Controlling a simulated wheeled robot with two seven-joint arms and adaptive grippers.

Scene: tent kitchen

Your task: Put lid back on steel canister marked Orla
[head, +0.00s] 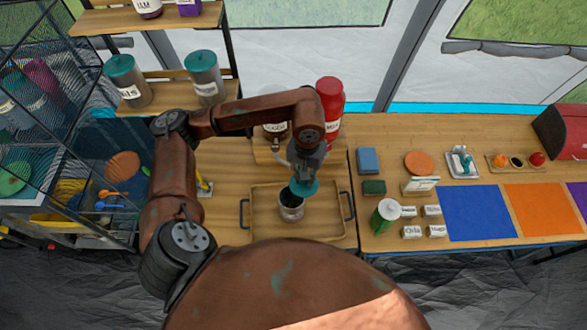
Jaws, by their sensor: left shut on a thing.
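My left arm reaches in from the left and bends down over the tray. My left gripper (303,172) is shut on a teal lid (304,188), which it holds tilted just above and slightly right of a steel canister (291,211). The canister stands upright and open, its dark inside showing. I cannot read a name on it, and I cannot tell whether the lid touches its rim. My right gripper is not in view.
The canister stands on a wooden tray (258,228) with black side handles. Behind it are a red canister (329,100) and a dark jar. Left is a wire rack (45,130).

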